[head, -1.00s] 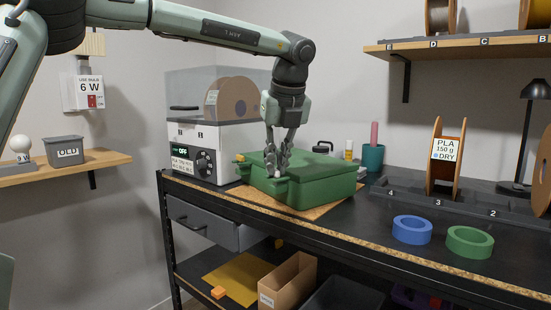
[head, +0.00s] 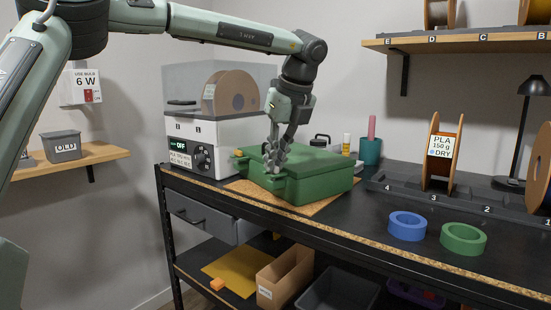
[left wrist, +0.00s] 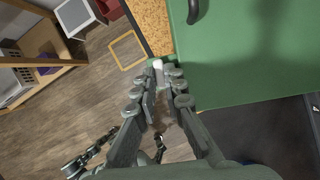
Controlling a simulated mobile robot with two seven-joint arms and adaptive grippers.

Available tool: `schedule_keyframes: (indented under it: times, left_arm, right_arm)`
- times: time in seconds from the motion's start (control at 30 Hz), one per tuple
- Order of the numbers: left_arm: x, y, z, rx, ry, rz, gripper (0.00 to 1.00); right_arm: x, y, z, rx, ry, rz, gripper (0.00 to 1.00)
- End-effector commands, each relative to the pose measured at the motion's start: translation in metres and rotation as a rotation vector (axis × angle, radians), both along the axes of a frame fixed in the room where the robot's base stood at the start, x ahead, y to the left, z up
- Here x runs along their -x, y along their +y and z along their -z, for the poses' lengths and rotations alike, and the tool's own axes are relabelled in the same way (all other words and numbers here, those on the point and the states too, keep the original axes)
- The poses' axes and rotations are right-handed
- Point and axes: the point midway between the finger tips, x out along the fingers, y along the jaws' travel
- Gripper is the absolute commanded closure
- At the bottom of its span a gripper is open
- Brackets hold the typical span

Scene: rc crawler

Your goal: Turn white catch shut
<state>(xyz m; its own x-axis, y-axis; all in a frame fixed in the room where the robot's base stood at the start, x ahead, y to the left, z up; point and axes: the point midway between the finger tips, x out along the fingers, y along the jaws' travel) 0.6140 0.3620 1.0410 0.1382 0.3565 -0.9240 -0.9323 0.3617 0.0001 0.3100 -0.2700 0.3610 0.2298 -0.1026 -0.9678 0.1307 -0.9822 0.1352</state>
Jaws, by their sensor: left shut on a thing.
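The green case (head: 318,180) sits on the bench with its lid down. My left gripper (head: 273,167) is at the case's front edge, near its left end, pointing down at a slant. In the left wrist view its fingers (left wrist: 166,82) are closed together at the case's edge, around the small white catch (left wrist: 158,65). Only the catch's end shows there; in the head view the fingers hide it. A dark jointed part low in the left wrist view may be my right gripper (left wrist: 88,155); its jaw state is unclear.
A cork mat (head: 245,188) lies under the case. A white dryer (head: 205,150) stands behind left. A blue ring (head: 407,226) and a green ring (head: 463,239) lie on the bench at right. A cup (head: 371,150) stands behind the case.

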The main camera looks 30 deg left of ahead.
Motion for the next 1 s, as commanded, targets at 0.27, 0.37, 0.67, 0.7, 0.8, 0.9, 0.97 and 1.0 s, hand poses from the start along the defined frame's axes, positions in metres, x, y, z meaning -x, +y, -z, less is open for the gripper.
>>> schedule_keyframes:
  times: [0.27,0.37,0.67,0.7,0.8,0.9,0.97,1.0]
  left_arm:
    - [0.0,0.0,0.0,0.0,-0.001,-0.001,0.69]
    - [0.0,0.0,0.0,0.001,-0.002,0.001,0.69]
    - [0.0,-0.003,-0.006,0.001,-0.003,0.002,0.69]
    - [0.0,-0.004,-0.01,0.001,-0.003,0.002,0.69]
    - [0.002,-0.009,-0.023,0.002,-0.004,0.002,0.69]
    - [0.005,-0.015,-0.037,0.001,-0.003,0.002,0.69]
    - [0.006,-0.018,-0.046,0.001,-0.003,0.001,0.69]
    - [0.007,-0.02,-0.051,0.002,-0.003,0.002,0.69]
  right_arm:
    - [0.0,0.0,0.0,0.0,0.0,0.001,0.71]
    - [0.0,0.0,0.0,0.0,0.0,0.001,0.71]
    - [-0.001,0.0,-0.001,0.001,0.0,-0.002,0.71]
    - [-0.001,0.0,-0.001,0.001,0.0,-0.002,0.71]
    - [0.0,0.0,0.0,0.001,0.0,-0.001,0.71]
    - [0.0,0.0,0.0,0.001,0.0,-0.001,0.71]
    - [0.0,0.0,0.0,0.001,0.0,-0.001,0.71]
    - [0.0,0.0,0.0,0.001,0.0,-0.001,0.71]
